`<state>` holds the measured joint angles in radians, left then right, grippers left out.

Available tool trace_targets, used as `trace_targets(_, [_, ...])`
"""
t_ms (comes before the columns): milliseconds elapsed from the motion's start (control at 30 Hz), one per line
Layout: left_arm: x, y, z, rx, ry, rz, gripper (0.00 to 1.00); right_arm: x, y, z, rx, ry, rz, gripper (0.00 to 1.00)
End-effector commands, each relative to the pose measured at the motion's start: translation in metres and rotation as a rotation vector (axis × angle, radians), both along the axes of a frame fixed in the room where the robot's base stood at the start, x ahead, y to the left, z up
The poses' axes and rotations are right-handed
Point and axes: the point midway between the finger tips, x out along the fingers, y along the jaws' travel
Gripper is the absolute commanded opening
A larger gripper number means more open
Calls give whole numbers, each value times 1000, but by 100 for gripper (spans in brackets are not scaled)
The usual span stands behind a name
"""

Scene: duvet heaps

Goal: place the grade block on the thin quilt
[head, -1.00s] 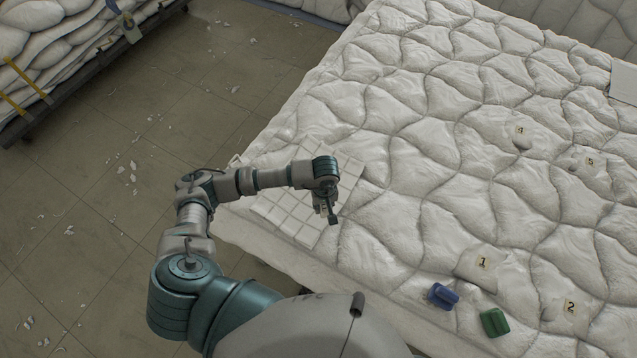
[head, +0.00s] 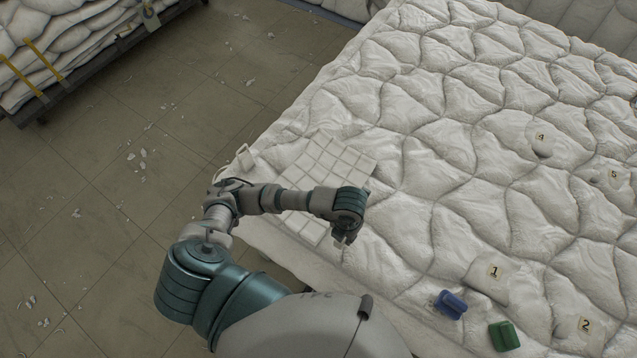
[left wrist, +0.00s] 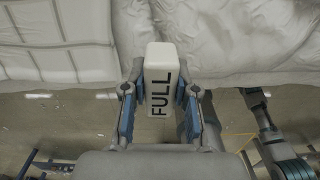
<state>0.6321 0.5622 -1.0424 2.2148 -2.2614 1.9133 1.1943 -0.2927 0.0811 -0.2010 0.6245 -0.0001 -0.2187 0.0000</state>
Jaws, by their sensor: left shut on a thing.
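A white block marked FULL (left wrist: 160,60) stands upright between the fingers of my left gripper in the left wrist view. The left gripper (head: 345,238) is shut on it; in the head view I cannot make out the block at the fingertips. That gripper hangs over the bed's near-left part, by the near right corner of a thin white gridded quilt piece (head: 335,162). My arm covers part of this piece. It lies on a large puffy white quilt (head: 440,160). My right gripper is in neither current view.
A blue block (head: 450,304) and a green block (head: 503,336) sit at the near right. Small pads with number cards 1 (head: 490,277), 2 (head: 580,335), 4 (head: 541,143) and 5 (head: 615,177) lie on the bed. Tiled floor (head: 110,180) is at left.

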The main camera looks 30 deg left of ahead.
Motion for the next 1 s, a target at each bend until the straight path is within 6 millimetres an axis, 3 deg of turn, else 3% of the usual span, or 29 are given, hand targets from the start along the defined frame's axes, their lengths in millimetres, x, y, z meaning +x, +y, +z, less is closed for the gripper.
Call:
trace_targets(167, [13, 25, -1, 4, 1, 41, 0, -3, 0, 4, -1, 5, 0, 46])
trace_targets(400, [49, 88, -8, 5, 1, 41, 0, -8, -1, 13, -1, 11, -1, 46])
trace_targets(600, [72, 126, -13, 2, 2, 36, 0, -7, 0, 18, -1, 11, -2, 46])
trace_targets(833, [80, 136, -19, 1, 2, 31, 0, -7, 2, 20, 2, 11, -3, 46])
trace_targets(1000, [79, 136, -43, 1, 4, 31, 0, -7, 2, 24, 2, 10, -3, 46])
